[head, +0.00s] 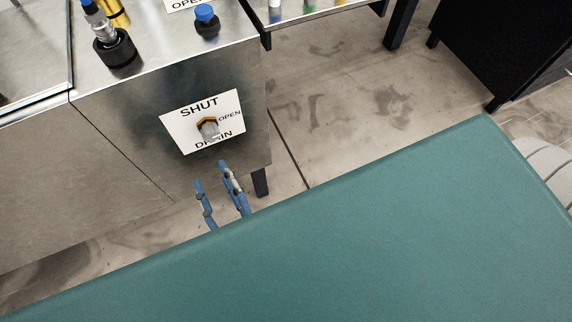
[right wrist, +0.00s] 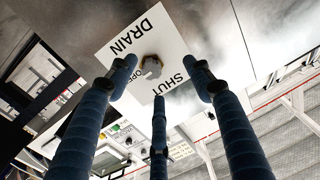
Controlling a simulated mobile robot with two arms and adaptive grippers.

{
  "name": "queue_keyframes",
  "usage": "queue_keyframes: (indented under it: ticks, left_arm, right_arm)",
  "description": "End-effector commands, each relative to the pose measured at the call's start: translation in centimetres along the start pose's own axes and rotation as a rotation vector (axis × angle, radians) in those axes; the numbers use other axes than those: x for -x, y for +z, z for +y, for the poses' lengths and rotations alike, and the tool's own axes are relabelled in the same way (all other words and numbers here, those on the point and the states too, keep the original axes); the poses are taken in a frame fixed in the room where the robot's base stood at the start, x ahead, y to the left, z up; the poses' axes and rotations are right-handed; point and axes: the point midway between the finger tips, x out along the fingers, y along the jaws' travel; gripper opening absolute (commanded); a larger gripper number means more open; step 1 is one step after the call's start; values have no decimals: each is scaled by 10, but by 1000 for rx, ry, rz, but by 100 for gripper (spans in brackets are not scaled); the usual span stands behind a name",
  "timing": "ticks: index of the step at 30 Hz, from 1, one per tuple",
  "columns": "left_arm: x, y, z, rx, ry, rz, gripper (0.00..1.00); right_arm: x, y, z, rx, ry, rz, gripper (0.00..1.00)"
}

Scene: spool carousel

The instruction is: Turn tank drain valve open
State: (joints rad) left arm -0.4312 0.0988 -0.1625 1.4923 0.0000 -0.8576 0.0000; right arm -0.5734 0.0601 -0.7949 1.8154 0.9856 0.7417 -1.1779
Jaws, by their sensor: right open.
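The drain valve's knob (head: 209,128) sticks out of the steel tank's front face, a small grey knob with a yellow and dark band at its top edge. Its white plate (head: 178,122) reads SHUT at the top, OPEN at the right and DRAIN below. My right gripper (head: 211,175) is open and empty, below and in front of the plate, apart from the knob. In the right wrist view its blue fingers spread towards the knob (right wrist: 151,67), which sits between and beyond the tips. Which mark the knob points to is unclear. My left gripper is out of view.
A teal surface (head: 370,220) fills the front and hides my right arm. On the tank top (head: 160,40) stand a blue-capped fitting (head: 207,20) and a black-based fitting (head: 115,50). Bare floor (head: 340,100) lies right of the tank, with a dark cabinet (head: 490,45) beyond.

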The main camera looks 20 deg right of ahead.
Motion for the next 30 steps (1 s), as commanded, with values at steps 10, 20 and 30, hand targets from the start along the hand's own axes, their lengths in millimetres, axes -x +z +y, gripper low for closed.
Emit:
queue_keyframes:
  ticks: [10, 20, 30]
  left_arm:
    - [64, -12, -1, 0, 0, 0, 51]
    - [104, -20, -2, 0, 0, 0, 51]
    - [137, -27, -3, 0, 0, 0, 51]
  right_arm:
    - [1, 54, -11, 115, -188, -151, 51]
    - [20, 116, 10, 174, -281, -353, 51]
    - [50, 165, 45, 204, -311, -558, 51]
